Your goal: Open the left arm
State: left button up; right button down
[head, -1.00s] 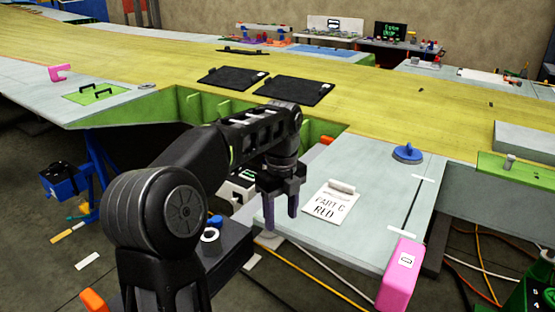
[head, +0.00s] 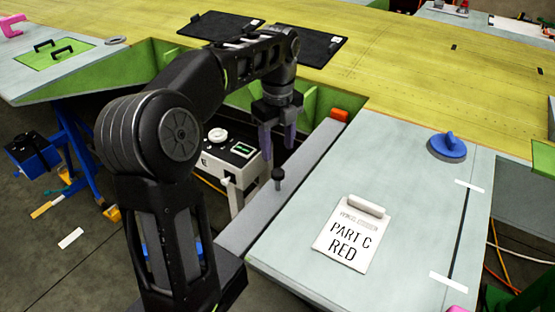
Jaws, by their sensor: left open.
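My left gripper (head: 279,143) is in the middle of the head view, at the end of my black left arm. Its two fingers point down and stand apart, with nothing between them. It hangs over the gap in the yellow wing panel (head: 400,85), above a grey bar (head: 300,178) with a dark knob (head: 278,180). My right gripper is not in view.
A white device (head: 232,150) with a dial stands in the gap. A "PART C RED" card (head: 350,238) and a blue suction handle (head: 447,146) lie on the grey panel (head: 400,190) at right. Black panels (head: 295,45) lie behind. A blue stand (head: 85,165) is at left.

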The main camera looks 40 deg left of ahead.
aim_at(278, 171)
pick_arm(q)
jog(key=shift+s+d+r, duration=0.1)
jog(key=shift+f, duration=0.35)
jog(key=shift+f+b, duration=0.95)
jog(key=shift+f+p, duration=0.3)
jog(key=shift+f, duration=2.4)
jog(key=shift+c, duration=0.2)
grip_shut()
